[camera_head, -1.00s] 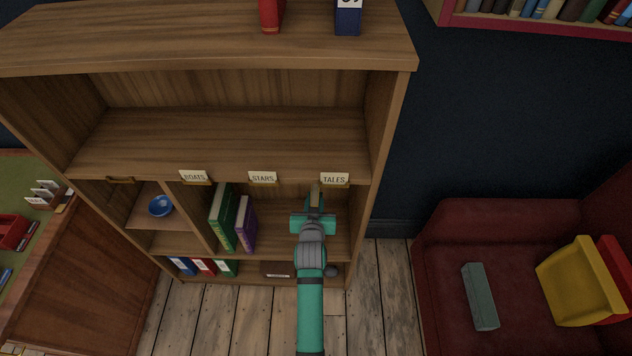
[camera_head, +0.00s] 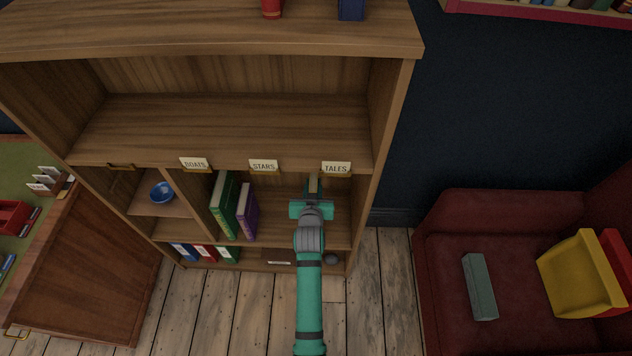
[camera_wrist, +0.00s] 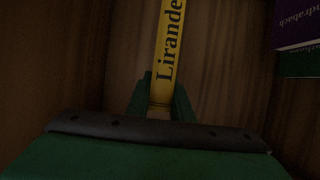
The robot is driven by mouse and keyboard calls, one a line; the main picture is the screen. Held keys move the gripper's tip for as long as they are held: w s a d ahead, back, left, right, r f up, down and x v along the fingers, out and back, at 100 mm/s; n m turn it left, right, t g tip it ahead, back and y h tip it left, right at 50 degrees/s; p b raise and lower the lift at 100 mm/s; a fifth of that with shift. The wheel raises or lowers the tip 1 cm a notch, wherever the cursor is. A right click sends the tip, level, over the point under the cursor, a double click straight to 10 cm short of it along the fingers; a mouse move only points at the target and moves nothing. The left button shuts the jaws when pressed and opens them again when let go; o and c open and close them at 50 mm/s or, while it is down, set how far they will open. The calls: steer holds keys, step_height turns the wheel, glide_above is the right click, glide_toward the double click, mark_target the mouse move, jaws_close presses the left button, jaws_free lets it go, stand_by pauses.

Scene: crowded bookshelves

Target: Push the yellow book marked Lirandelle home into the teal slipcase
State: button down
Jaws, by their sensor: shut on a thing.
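My gripper (camera_head: 313,189) reaches into the compartment under the TALES label in the head view. In the wrist view my gripper (camera_wrist: 160,103) is shut on the yellow book (camera_wrist: 168,50), one green finger on each side of its spine. The black letters "Lirande" show on the spine; the rest runs out of the picture. In the head view the book is mostly hidden by my gripper. A grey-green, closed-looking box (camera_head: 480,287) lies on the red armchair; I cannot tell whether it is the teal slipcase. No other teal case is clearly visible.
A green book (camera_head: 224,207) and a purple book (camera_head: 246,212) stand left of my gripper. The bookcase's right side wall (camera_head: 385,150) is close on the right. A blue bowl (camera_head: 162,192) sits further left. The shelf above (camera_head: 230,125) is empty.

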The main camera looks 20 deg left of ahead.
steer(key=shift+a+f, duration=0.1)
steer(key=shift+f, duration=1.4)
